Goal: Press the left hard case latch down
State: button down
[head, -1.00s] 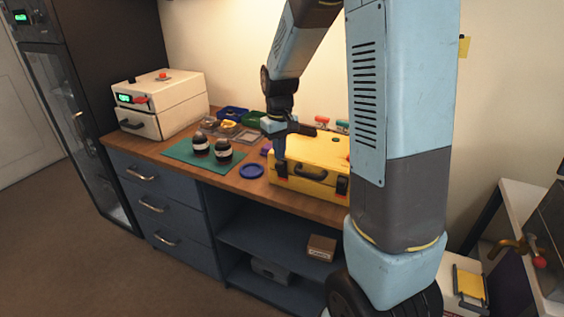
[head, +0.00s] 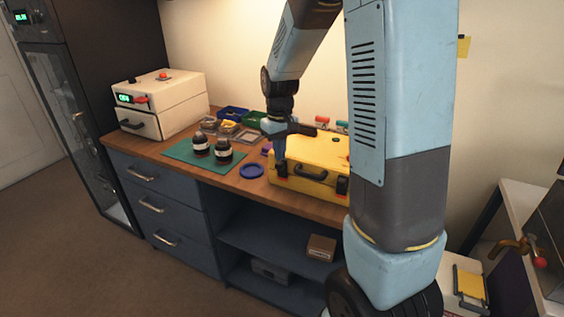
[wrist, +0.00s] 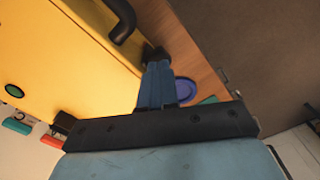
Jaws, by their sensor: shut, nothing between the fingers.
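The yellow hard case (head: 318,150) sits closed on the right part of the wooden bench, its dark handle (head: 311,173) on the front face. The left latch (head: 282,169) is a dark piece at the case's front left, with my gripper (head: 280,158) right at it. In the wrist view the blue fingers of my gripper (wrist: 156,66) are together and empty, their tips at the dark latch (wrist: 154,54) on the case edge. The tips hide part of the latch, so I cannot tell its exact angle. The yellow case (wrist: 60,60) and its handle (wrist: 122,20) fill the upper left there.
A blue ring (head: 252,171) lies left of the case. Two dark lens parts (head: 201,145) stand on a green mat (head: 184,152). Small bins (head: 233,113) are behind. A white box (head: 165,98) stands at the bench's far left. Open shelves (head: 265,240) are below.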

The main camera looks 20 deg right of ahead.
jog(key=shift+f, duration=1.1)
dwell(0.3)
jog(key=shift+r, duration=3.5)
jog(key=shift+s+r, duration=0.1)
jog(key=shift+r, duration=0.05)
jog(key=s+r+m+t, duration=0.1)
jog(key=s+r, duration=0.3)
jog(key=s, duration=0.4)
jog(key=s+r+m+t, duration=0.1)
jog(key=s+r, duration=0.3)
jog(key=s, duration=0.4)
jog(key=s+r+m+t, duration=0.1)
jog(key=s+r+t, duration=0.2)
jog(key=s, duration=0.4)
jog(key=shift+s+d+r+t, duration=0.3)
jog(key=shift+s+r, duration=0.1)
jog(key=shift+r, duration=0.5)
